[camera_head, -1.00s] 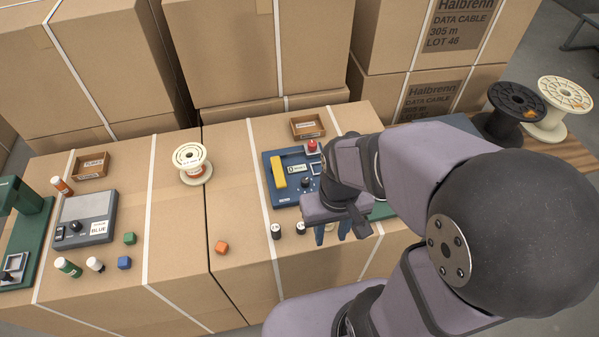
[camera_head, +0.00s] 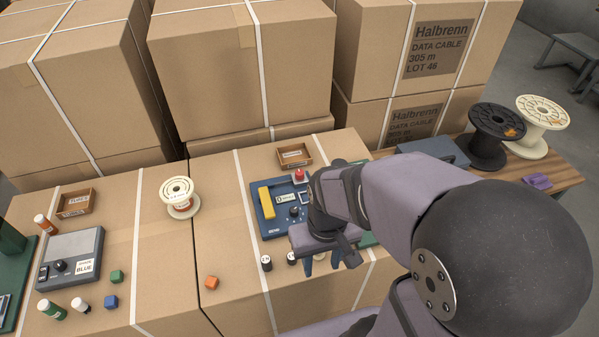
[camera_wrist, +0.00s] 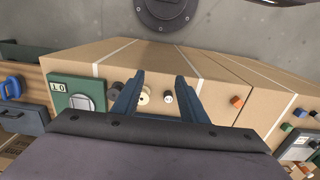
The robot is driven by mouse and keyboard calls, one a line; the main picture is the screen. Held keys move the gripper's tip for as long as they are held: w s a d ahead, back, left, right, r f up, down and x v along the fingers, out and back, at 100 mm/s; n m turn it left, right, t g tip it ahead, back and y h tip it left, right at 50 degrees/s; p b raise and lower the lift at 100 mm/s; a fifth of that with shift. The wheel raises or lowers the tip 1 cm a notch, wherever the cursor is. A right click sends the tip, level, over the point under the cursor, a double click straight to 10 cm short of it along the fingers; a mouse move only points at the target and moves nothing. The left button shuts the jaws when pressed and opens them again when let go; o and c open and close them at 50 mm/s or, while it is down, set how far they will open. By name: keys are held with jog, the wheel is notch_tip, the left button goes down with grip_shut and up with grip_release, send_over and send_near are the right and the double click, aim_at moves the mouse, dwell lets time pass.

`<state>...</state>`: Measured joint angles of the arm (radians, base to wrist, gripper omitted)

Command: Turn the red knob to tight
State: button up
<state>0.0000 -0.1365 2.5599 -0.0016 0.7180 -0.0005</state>
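A red knob-like cap (camera_head: 300,175) sits at the back right corner of a blue panel (camera_head: 271,233) on the cardboard box. I cannot make out its markings or turn position. The panel also carries a yellow bar (camera_head: 266,202), a black knob (camera_head: 294,211) and a small white label. My gripper (camera_head: 321,263) hangs in front and to the right of the panel, apart from the red cap. In the wrist view my gripper (camera_wrist: 160,92) has its two blue fingers spread, with nothing held. The red cap is not visible there, and my arm hides the panel's right side in the head view.
A green panel marked 1 0 (camera_wrist: 58,87) shows in the wrist view. An orange cube (camera_head: 212,282) and cream spool (camera_head: 179,197) stand left, with clear cardboard between.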

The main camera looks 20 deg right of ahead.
jog(key=w+d+r+n, duration=0.1)
jog(key=w+n, duration=0.1)
jog(key=w, duration=0.8)
jog(key=w+d+r+n, duration=0.1)
jog(key=w+r+n, duration=0.1)
jog(key=w, duration=0.8)
jog(key=n, duration=0.5)
send_near(300, 172)
jog(key=shift+s+a+f, duration=0.2)
jog(key=shift+s+f, duration=0.2)
jog(key=shift+w+d+f, duration=0.15)
jog(key=shift+w+f, duration=0.15)
jog(key=shift+w, duration=0.1)
jog(key=shift+f, duration=0.1)
jog(key=shift+f+p, duration=1.15)
jog(key=shift+f, duration=2.35)
grip_shut()
jog(key=c, duration=1.1)
grip_release()
